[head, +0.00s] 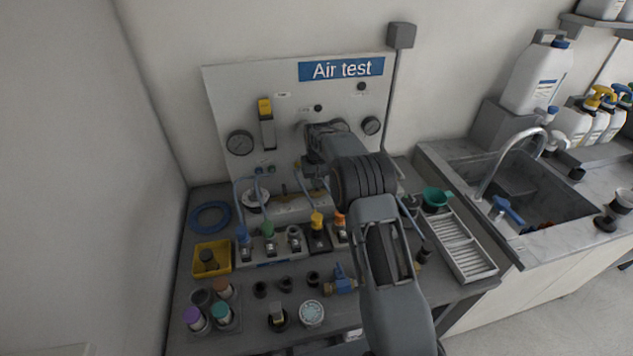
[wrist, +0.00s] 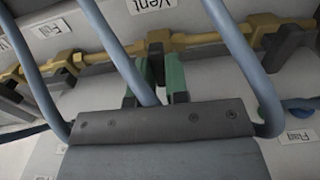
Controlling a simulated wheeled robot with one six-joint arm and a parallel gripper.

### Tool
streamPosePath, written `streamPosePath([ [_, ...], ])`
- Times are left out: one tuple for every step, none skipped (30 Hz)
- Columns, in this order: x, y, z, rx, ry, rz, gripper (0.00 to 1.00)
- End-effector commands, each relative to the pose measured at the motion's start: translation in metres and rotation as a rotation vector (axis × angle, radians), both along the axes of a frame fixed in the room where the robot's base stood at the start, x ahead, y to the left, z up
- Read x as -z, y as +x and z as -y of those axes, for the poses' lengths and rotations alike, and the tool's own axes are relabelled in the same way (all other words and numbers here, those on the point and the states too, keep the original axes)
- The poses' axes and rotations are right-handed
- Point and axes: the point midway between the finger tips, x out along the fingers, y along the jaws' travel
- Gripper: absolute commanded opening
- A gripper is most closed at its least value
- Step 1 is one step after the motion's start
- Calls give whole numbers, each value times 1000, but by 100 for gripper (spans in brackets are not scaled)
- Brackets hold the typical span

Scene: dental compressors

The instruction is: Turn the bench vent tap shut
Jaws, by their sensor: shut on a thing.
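In the wrist view, the bench vent tap (wrist: 157,38) is a brass fitting on a brass pipe, under a white label reading "Vent" (wrist: 150,4). Its dark handle (wrist: 156,52) points down from the pipe. My gripper (wrist: 160,72) has green-faced fingertips, one on each side of this handle, shut on it. In the head view, my arm covers the tap and most of the gripper in front of the Air test panel (head: 222,95).
Other dark tap handles sit on the brass pipe to the left (wrist: 62,78) and right (wrist: 284,42). Blue hoses loop close around my gripper. In the head view, the bench holds a yellow bin (head: 212,258), several fittings and a slotted tray (head: 462,243). A sink (head: 540,195) is at right.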

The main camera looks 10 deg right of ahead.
Motion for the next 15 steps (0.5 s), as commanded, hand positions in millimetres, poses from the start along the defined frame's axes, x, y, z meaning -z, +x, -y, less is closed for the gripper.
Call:
streamPosePath([
  [-1,1,0,4,0,3,0],
  [-1,1,0,5,1,3,0],
  [-1,1,0,5,1,3,0],
  [-1,1,0,5,1,3,0],
  [-1,1,0,5,1,3,0],
  [-1,1,0,5,1,3,0],
  [-1,1,0,5,1,3,0],
  [-1,1,0,5,1,3,0],
  [-1,1,0,5,1,3,0],
  [-1,1,0,5,1,3,0],
  [-1,1,0,5,1,3,16],
  [-2,1,0,5,1,3,20],
  [-1,1,0,5,1,3,22],
  [-1,0,0,5,1,3,25],
  [-1,0,0,4,1,2,29],
])
